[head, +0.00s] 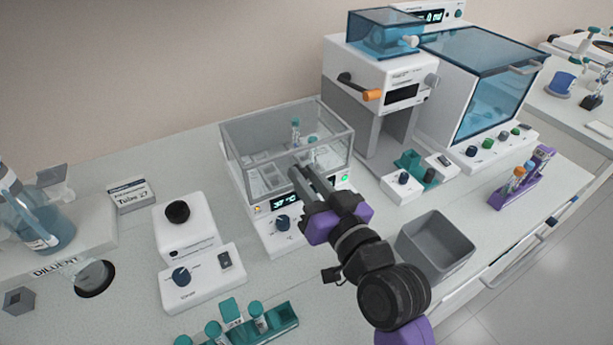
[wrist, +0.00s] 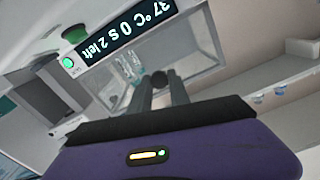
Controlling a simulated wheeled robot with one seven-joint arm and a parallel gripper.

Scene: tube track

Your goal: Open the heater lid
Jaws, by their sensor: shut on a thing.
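The heater (head: 262,215) is a white box with a dark display reading 37 °C, a dark knob and a green light. Its clear, grey-edged lid (head: 238,150) stands over the top, and teal-capped tubes show through it. I cannot tell whether the lid is fully seated. My gripper (head: 300,172) reaches in from the front right, with its fingertips at the lid's front. In the wrist view the fingers (wrist: 160,88) are closed around a small dark round knob (wrist: 160,78), apparently the lid's handle. The heater display (wrist: 127,34) also shows there, upside down, reading "0 s" and "2 left".
A grey open bin (head: 436,243) sits right of my arm, and a teal tube rack (head: 280,325) is at the front. A white device with a black knob (head: 178,211) stands left. A tall white machine (head: 375,85) stands close behind right.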

